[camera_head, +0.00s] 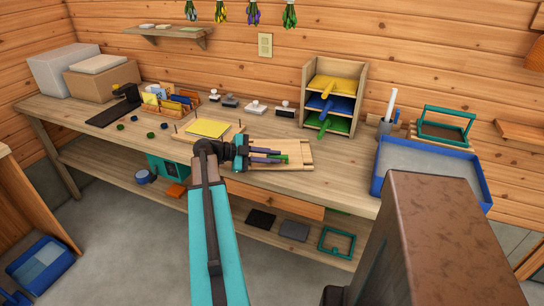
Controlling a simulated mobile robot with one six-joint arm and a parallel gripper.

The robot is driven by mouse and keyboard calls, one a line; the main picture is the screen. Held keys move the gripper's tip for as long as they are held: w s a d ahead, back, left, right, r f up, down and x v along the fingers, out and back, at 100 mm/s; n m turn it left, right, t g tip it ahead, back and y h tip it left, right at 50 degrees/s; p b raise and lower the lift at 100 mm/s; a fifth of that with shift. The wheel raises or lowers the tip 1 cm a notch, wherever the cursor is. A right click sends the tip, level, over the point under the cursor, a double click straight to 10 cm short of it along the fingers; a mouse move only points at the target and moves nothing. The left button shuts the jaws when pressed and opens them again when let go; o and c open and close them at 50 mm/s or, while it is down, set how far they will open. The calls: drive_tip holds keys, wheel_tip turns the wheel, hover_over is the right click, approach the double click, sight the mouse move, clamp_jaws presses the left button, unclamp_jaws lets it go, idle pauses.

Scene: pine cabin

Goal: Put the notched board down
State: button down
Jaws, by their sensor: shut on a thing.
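The notched board (298,147) is a pale wood piece at the middle of the workbench, behind and beside my gripper (282,157). My gripper reaches in from the left with its fingers pointing right, shut on the board. The fingers and a small green part at their tips cover some of the board. The board is over the bench top near its front edge; I cannot tell whether its underside touches the bench.
A wooden base with a yellow sheet (208,128) lies just left of the board. Several stamps stand behind it. A shelf rack (306,76) with coloured trays stands behind, and a blue-rimmed tray (432,160) sits at right. Some bench surface (345,178) right of the board is clear.

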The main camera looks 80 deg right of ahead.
drive_tip(key=c, duration=1.7)
unclamp_jaws()
drive_tip(key=shift+w, duration=0.1)
drive_tip(key=b+v, duration=0.3)
drive_tip(key=v, duration=0.9)
